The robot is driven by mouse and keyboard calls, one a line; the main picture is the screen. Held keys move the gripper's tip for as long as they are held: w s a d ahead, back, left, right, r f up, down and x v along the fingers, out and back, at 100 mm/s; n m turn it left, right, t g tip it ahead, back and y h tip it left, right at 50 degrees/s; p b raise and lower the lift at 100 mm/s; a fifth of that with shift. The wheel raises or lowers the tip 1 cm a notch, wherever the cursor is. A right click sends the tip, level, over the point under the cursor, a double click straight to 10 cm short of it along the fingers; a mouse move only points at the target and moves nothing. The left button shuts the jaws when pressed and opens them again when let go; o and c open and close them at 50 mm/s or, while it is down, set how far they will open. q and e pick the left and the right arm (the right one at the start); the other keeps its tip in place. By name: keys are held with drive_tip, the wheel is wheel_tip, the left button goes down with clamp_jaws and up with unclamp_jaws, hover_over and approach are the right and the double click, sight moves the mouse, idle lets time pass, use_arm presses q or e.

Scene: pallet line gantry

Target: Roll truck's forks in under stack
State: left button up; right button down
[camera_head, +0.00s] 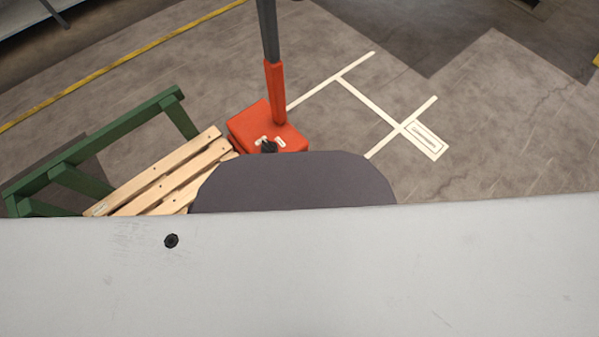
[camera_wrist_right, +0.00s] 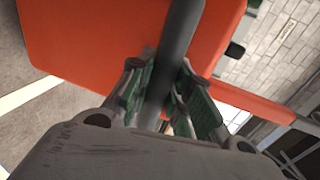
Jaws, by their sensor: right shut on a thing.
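The pallet truck is an orange-red body (camera_head: 262,125) with an orange post and a dark handle bar (camera_head: 268,30) rising out of the top of the head view. A stack with pale wooden slats (camera_head: 165,172) is left of the truck body; its lower part is hidden. The truck's forks are not visible, so I cannot tell where they lie relative to the stack. In the right wrist view my right gripper (camera_wrist_right: 165,95) is shut on the dark handle bar (camera_wrist_right: 179,45), with orange truck parts (camera_wrist_right: 90,40) behind. My left gripper is not in view.
A green frame (camera_head: 100,138) stands beside the slats at the left. White floor lines (camera_head: 365,97) and a label plate (camera_head: 425,139) mark the floor right of the truck, which is clear. A yellow line (camera_head: 120,62) crosses the back left. A pale surface hides the foreground.

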drive_tip(key=shift+s+a, duration=0.2)
drive_tip(key=c, duration=1.6)
unclamp_jaws()
drive_tip(key=o, duration=0.3)
drive_tip(key=shift+w+d, duration=0.1)
drive_tip(key=v, duration=1.2)
drive_tip(key=shift+f, duration=0.1)
